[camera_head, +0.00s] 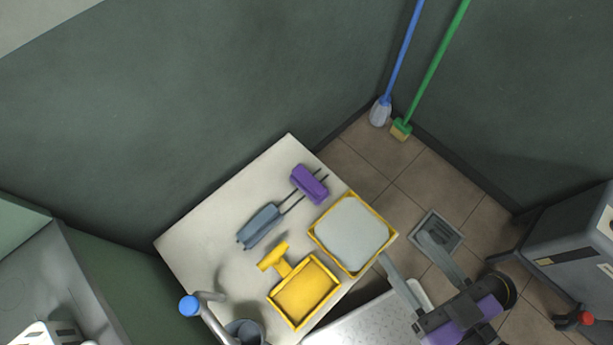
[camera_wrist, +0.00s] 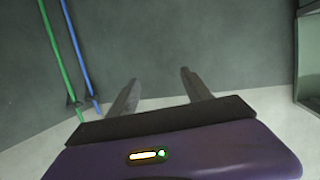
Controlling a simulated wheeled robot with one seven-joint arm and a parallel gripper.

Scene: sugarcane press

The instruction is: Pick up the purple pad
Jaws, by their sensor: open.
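The purple pad (camera_head: 309,184) lies on the pale table near its back right edge in the head view. It is a small block, with thin dark rods showing beside it. A similar blue-grey pad (camera_head: 260,226) lies to its lower left, with rods reaching toward the purple one. My gripper (camera_head: 405,248) is at the lower right, beyond the table's right edge and apart from the pad. Its two fingers are spread, with nothing between them. In the wrist view the open fingers (camera_wrist: 159,76) point toward a dark wall, and the purple pad does not show there.
On the table (camera_head: 215,235) are a yellow-rimmed grey tray (camera_head: 352,233), a yellow scoop-like tray (camera_head: 304,293) and a grey container (camera_head: 244,331). A bent pipe with a blue cap (camera_head: 189,305) rises at the front. A blue mop (camera_head: 381,111) and green broom (camera_head: 402,129) stand in the corner.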

